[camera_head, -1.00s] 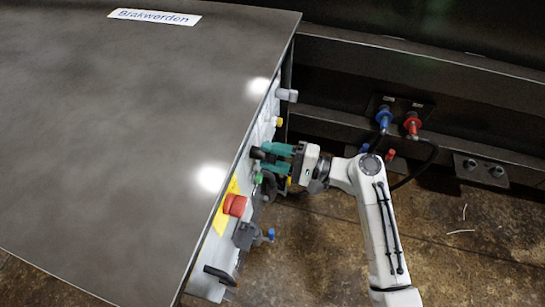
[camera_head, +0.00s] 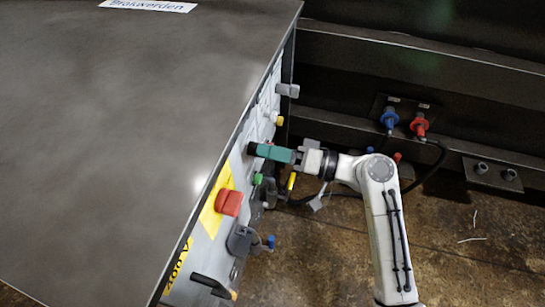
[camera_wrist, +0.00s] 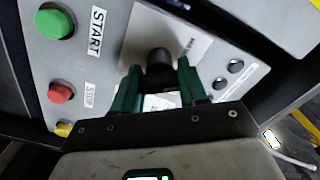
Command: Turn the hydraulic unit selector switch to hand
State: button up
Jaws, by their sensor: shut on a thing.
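The selector switch is a black knob (camera_wrist: 159,66) on a light plate of the panel in the wrist view. Its dark end also shows at the panel face (camera_head: 252,149) in the head view. My gripper (camera_wrist: 158,80) has green fingers, one on each side of the knob, and is shut on it. In the head view my gripper (camera_head: 270,153) reaches the panel from the right, rolled so that its fingers overlap. The plate's lettering is partly cut off and too small to read surely, so the switch position cannot be told.
A green START button (camera_wrist: 54,24) and a red stop button (camera_wrist: 60,93) sit left of the knob. A large red button (camera_head: 229,203) on yellow and a grey connector (camera_head: 240,240) are nearer on the panel. Blue (camera_head: 389,121) and red (camera_head: 420,125) couplings stand behind right.

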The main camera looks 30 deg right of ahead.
jog(key=shift+f+n+b, duration=0.15)
jog(key=shift+n+b, duration=0.6)
jog(key=shift+n, duration=0.35)
jog(key=o, duration=1.1)
jog(key=shift+c, duration=0.2)
jog(key=p+v, duration=0.1)
jog(key=v, duration=1)
jog(key=shift+p, duration=0.3)
jog(key=shift+a, duration=0.1)
